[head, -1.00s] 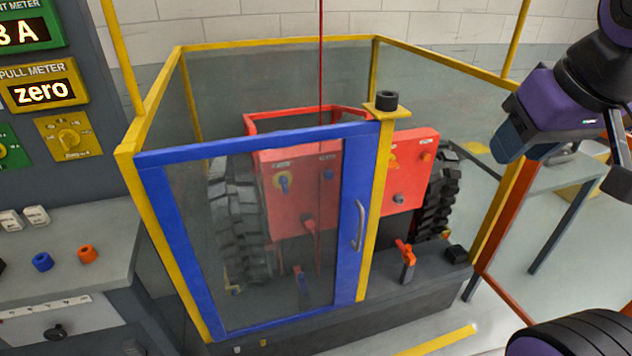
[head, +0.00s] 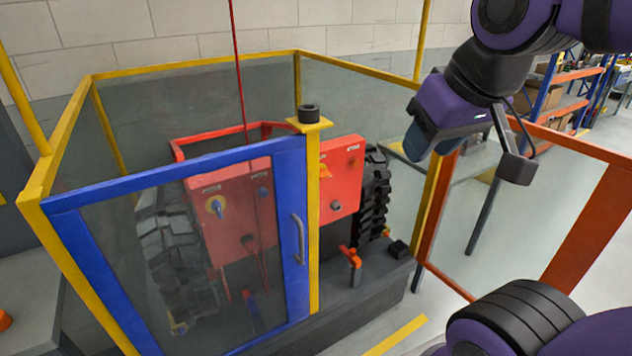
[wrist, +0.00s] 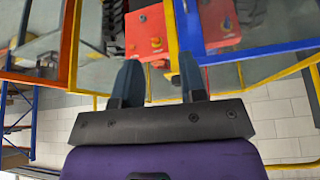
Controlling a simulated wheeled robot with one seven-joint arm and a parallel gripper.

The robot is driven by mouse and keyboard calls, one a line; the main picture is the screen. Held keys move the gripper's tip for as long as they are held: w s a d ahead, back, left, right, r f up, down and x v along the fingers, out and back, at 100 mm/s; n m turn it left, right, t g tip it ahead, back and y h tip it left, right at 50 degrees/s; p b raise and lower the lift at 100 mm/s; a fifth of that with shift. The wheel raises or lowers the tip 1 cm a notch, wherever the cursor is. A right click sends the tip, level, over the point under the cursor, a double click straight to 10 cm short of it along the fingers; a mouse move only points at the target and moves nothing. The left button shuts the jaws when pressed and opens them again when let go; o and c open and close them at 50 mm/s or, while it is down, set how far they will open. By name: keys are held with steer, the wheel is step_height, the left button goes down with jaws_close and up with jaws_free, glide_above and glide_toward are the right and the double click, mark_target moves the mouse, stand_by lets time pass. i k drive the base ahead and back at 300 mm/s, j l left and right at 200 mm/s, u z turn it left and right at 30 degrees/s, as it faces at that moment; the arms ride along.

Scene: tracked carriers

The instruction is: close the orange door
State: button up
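The orange door (head: 588,228) is a clear panel in an orange frame. It stands swung open at the right side of the yellow-framed enclosure, leaving the right front opening uncovered. In the wrist view its orange frame (wrist: 69,45) is at the left. My gripper (head: 470,150) is raised in front of the opening, left of the door's outer edge and apart from it. In the wrist view my gripper (wrist: 160,72) shows two dark fingers spread apart with nothing between them.
The blue door (head: 295,185) covers the left front opening and looks shut. Inside stands a red machine (head: 340,180) with black tracks and an orange-handled lever (head: 352,258). A yellow post (head: 313,220) divides the openings. Shelves (head: 575,75) stand at the back right.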

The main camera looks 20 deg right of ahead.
mark_target(610, 204)
steer(key=l+z, duration=0.15)
steer(key=z, duration=0.2)
steer(key=l+z, duration=0.15)
steer(key=z, duration=0.2)
steer(key=l+z, duration=0.15)
steer(key=l, duration=0.25)
steer(key=i+l+z, duration=0.1)
steer(key=l, duration=0.3)
steer(key=l+z, duration=0.15)
steer(key=l, duration=0.25)
steer(key=i+l+z, duration=0.15)
steer(key=l, duration=0.2)
steer(key=i+l+z, duration=0.1)
steer(key=l, duration=0.3)
steer(key=i+l, duration=0.1)
steer(key=l, duration=0.2)
steer(key=i+l, duration=0.1)
steer(key=l, duration=0.2)
steer(key=i+l, duration=0.15)
steer(key=l, duration=0.2)
